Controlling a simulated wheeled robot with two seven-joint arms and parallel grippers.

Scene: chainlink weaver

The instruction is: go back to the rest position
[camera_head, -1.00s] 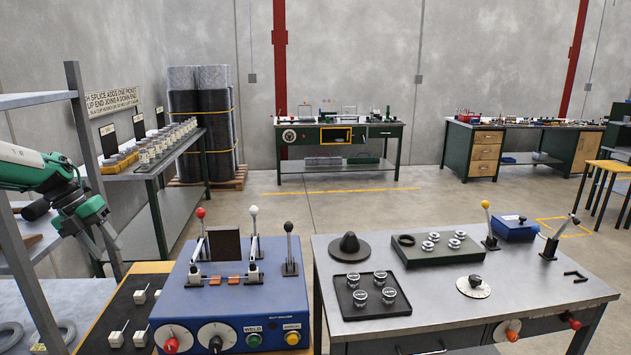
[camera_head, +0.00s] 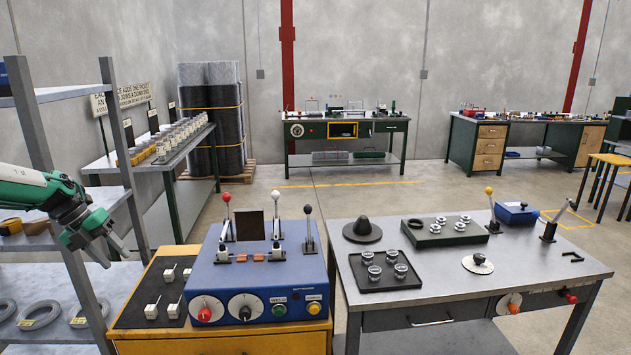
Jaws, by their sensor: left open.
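My left gripper (camera_head: 112,256) comes in from the left edge, at the end of my green and white arm. It is open and empty, pointing down, in front of the grey metal shelf rack (camera_head: 90,150). It hangs clear to the left of the yellow cabinet with the blue machine (camera_head: 262,276) on top. My right gripper is out of view.
Coils (camera_head: 40,314) lie on a lower rack shelf. A black mat (camera_head: 140,312) with small white-topped pieces lies left of the blue machine. The steel workbench (camera_head: 460,288) stands at right with a black tray (camera_head: 362,286) of round parts. Open floor lies behind.

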